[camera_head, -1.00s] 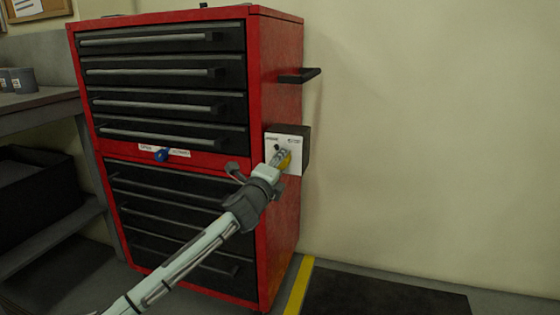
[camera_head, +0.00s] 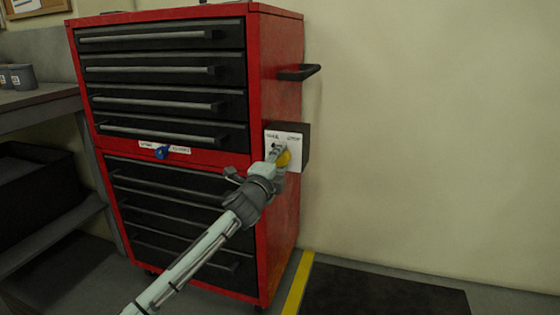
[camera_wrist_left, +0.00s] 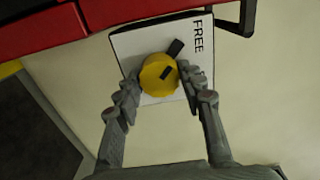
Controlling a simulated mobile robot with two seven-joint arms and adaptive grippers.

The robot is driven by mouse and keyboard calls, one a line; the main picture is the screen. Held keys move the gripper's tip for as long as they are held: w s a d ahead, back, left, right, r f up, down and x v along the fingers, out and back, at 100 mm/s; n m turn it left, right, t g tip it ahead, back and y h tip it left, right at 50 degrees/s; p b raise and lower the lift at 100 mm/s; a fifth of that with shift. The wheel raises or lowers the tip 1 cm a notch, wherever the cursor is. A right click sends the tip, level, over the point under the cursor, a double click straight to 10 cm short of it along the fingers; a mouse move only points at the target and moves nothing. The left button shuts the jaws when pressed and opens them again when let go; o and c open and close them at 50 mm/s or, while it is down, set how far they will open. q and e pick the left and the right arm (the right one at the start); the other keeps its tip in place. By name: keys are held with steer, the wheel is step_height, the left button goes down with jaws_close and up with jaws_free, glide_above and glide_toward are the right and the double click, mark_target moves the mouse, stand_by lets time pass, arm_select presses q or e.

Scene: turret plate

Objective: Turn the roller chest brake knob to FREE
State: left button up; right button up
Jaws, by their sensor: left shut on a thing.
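The yellow knob (camera_head: 284,159) is on the white plate (camera_head: 296,162) of a dark box on the red roller chest's right side. In the left wrist view the knob (camera_wrist_left: 158,76) has a dark mark on its face, slanting up and right. Another dark bar lies just beyond it, up and right. The word FREE (camera_wrist_left: 198,36) is printed at the plate's upper right there. My left gripper (camera_head: 276,154) is shut on the knob, one finger on each side, also in the left wrist view (camera_wrist_left: 160,86). My right gripper is not in view.
The red chest (camera_head: 285,220) has dark drawers and a black side handle (camera_head: 298,72) above the box. A blue knob (camera_head: 162,152) with a white label is on the chest front. Shelving (camera_head: 40,110) stands left. The wall right of the chest is bare.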

arm_select(q)
steer(key=o, duration=1.2)
steer(key=shift+c, duration=0.2)
steer(key=v, duration=1.2)
